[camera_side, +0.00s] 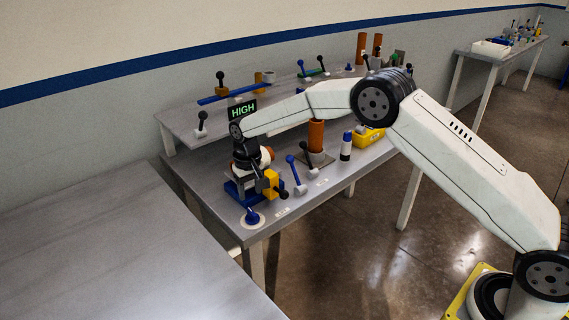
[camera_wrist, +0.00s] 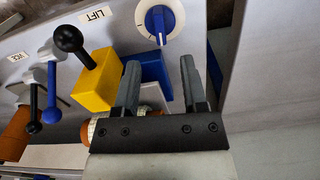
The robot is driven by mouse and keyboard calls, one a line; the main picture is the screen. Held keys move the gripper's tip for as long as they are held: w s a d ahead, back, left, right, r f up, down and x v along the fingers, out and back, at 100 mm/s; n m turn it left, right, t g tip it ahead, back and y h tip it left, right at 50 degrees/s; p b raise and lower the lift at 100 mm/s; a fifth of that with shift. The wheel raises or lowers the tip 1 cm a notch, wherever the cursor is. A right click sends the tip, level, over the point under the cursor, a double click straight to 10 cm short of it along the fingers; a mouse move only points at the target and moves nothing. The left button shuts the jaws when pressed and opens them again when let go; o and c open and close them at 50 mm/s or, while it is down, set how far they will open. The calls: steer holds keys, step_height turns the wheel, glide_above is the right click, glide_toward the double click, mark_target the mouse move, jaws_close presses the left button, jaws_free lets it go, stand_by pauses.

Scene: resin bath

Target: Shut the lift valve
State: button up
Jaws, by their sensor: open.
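The lift valve is a yellow block (camera_wrist: 98,82) with a black ball-ended lever (camera_wrist: 68,38), beside a label reading LIFT (camera_wrist: 96,15) in the wrist view. In the wrist view the lever leans up and left, away from my fingers. In the side view the yellow block (camera_side: 271,183) stands near the table's front corner, its lever tilted toward the front. My gripper (camera_wrist: 159,72) is open and empty in the wrist view, just right of the block, over a blue body. In the side view my gripper (camera_side: 257,178) points down beside the block; its fingertips are partly hard to make out.
A blue knob on a white dial (camera_wrist: 160,22) is close by. Blue (camera_wrist: 52,115) and black (camera_wrist: 34,100) levers stand near the VICE label (camera_wrist: 18,57). An orange cylinder (camera_side: 316,134) and a display reading HIGH (camera_side: 242,110) stand behind. The left-hand table (camera_side: 120,250) is bare.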

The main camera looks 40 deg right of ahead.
mark_target(252, 212)
steer(key=shift+f, duration=3.7)
jaws_close()
